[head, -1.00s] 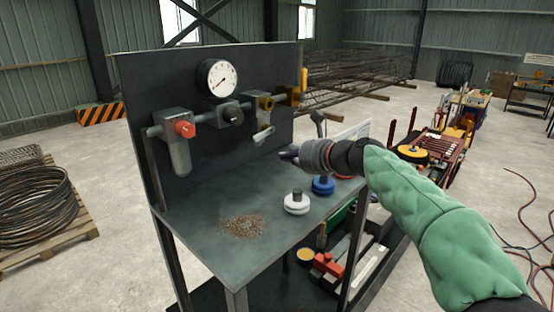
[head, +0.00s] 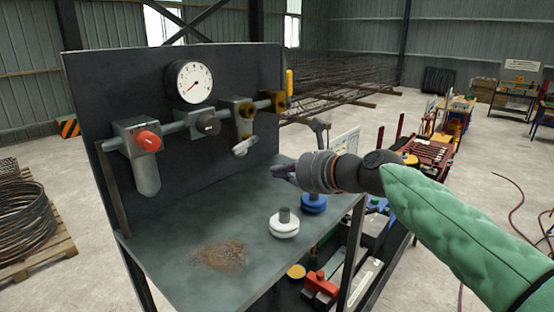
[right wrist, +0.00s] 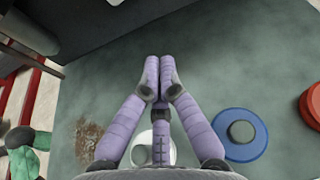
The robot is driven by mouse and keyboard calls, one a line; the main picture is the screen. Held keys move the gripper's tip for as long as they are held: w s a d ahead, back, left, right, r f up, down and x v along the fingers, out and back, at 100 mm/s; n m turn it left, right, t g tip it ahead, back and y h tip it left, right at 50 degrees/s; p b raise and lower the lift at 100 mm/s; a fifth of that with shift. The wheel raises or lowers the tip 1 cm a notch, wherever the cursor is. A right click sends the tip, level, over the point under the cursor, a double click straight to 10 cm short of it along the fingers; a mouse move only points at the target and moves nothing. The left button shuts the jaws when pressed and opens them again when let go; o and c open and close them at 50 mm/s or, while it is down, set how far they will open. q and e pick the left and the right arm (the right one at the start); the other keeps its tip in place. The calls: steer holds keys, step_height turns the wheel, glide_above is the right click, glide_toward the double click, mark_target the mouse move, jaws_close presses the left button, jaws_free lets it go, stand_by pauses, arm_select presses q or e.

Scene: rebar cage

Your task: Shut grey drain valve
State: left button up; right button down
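My left gripper is not in view.
A red knob (head: 148,141) sits above a grey bowl; a gauge (head: 189,82) is above the pipe. A yellow handle (head: 289,82) stands at the pipe's right end. White (head: 284,226) and blue (head: 314,204) discs stand on the bench (head: 180,220). The bench front is mostly clear.

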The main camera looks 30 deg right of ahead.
mark_target(246, 144)
steer(key=x, duration=0.9)
steer(key=shift+w+f+p, duration=0.2)
steer(key=shift+w+p, duration=0.05)
steer(key=shift+p, duration=0.15)
steer(key=r, duration=0.1)
steer(key=r+p, duration=0.1)
steer(key=r, duration=0.1)
steer(key=shift+w+a+p, duration=0.2)
steer(key=shift+w+p, duration=0.05)
steer(key=shift+p, duration=0.15)
steer(key=shift+s+a+r, duration=0.1)
steer(key=shift+a+r, duration=0.05)
steer(key=shift+r, duration=0.3)
